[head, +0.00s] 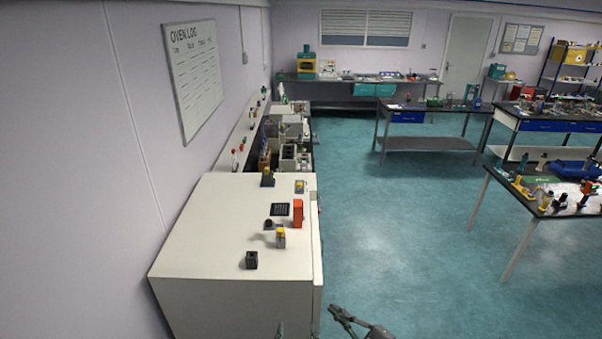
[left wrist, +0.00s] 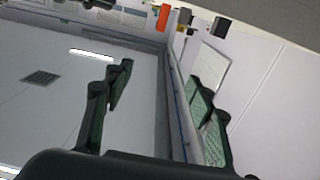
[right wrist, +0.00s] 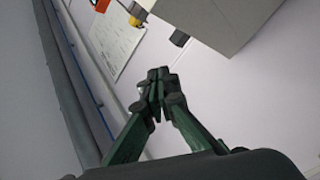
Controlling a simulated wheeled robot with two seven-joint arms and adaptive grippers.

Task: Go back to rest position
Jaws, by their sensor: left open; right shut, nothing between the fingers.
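In the head view my right gripper (head: 336,312) shows at the bottom edge, just right of the front corner of a white cabinet. Its fingers meet in the right wrist view (right wrist: 158,76) with nothing between them. My left gripper (head: 298,333) is barely in the head view, with only its tips at the bottom edge. In the left wrist view (left wrist: 165,85) its green fingers stand wide apart and empty. Neither gripper visibly touches anything.
The white cabinet (head: 215,238) stands ahead to the left. On its top are a black block (head: 251,260), a yellow-and-grey item (head: 281,238) and an orange box (head: 298,213). A cluttered table (head: 549,196) is at the right. The teal floor (head: 400,240) between is clear.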

